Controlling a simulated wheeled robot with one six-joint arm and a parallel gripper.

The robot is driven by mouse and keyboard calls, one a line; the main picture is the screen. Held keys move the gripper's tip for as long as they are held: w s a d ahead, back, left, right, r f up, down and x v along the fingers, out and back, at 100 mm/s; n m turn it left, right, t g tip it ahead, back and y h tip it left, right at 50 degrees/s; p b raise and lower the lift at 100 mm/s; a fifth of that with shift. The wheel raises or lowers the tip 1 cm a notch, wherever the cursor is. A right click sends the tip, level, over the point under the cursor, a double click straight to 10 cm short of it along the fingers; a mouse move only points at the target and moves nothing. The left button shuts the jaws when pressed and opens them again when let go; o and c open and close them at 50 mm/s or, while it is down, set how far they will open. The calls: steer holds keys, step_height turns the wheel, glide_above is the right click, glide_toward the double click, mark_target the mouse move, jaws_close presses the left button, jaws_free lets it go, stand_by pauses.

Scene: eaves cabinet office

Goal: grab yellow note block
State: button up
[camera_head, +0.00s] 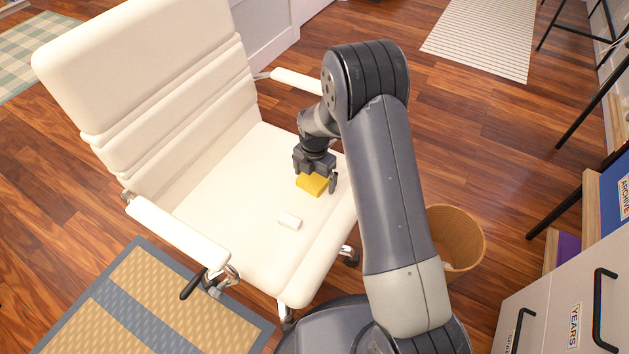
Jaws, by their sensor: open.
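The yellow note block (311,185) lies on the seat of the white office chair (215,215), toward the right side of the seat. My gripper (316,180) points down at the block from above. It is open, with one finger showing just right of the block. The other finger is at the block's upper left. The block's far part is hidden behind the gripper. I cannot tell whether the fingers touch it.
A small white block (289,221) lies on the seat near the yellow block. The chair's armrests (178,232) flank the seat. A round wicker bin (460,240) stands on the floor to the right. A drawer cabinet (570,290) is at the lower right.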

steer(key=shift+c, duration=0.6)
steer(key=c, duration=1)
steer(key=shift+r, duration=0.1)
